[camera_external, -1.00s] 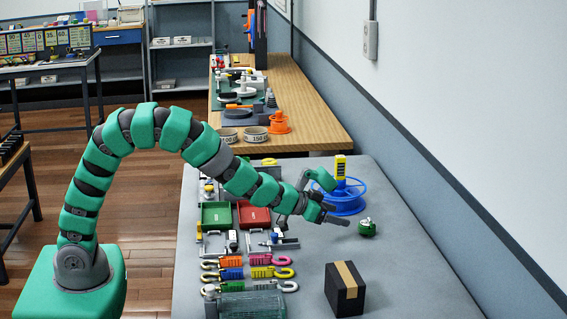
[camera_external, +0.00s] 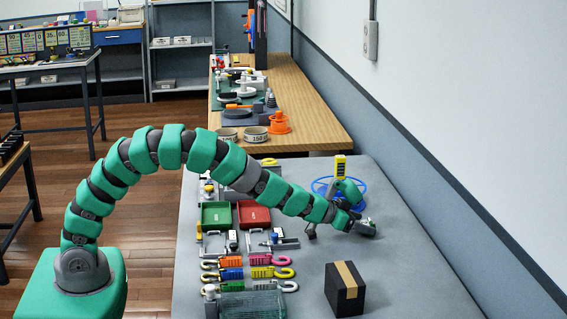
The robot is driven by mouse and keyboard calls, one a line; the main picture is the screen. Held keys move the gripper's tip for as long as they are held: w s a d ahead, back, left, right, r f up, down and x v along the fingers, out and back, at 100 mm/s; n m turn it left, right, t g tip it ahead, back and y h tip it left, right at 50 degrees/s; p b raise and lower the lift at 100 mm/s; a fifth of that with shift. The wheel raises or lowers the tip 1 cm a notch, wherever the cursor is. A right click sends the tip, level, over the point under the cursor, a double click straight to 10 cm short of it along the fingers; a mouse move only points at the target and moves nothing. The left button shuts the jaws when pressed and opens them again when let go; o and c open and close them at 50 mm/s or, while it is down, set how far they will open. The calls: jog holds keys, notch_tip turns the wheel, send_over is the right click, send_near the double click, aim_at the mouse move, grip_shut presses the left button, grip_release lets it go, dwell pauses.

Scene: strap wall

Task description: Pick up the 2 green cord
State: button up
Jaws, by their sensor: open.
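The small green cord (camera_external: 369,224) sits on the grey table, right of centre and in front of the blue spool. It looks like a little round green bundle with a pale top. My gripper (camera_external: 352,226) is open and low over the table, directly at the cord. One finger overlaps the cord in this view and hides much of it. I cannot tell whether the finger touches it or whether the cord lies between the fingers.
A black box with a tan stripe (camera_external: 345,289) stands in front. Green and red trays (camera_external: 253,214) and several coloured hooks (camera_external: 262,272) lie left. Table right of the cord is clear.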

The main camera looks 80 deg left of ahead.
jog(key=shift+w+f, duration=0.1)
jog(key=shift+w, duration=0.05)
jog(key=c, duration=1.1)
jog(key=shift+o, duration=0.2)
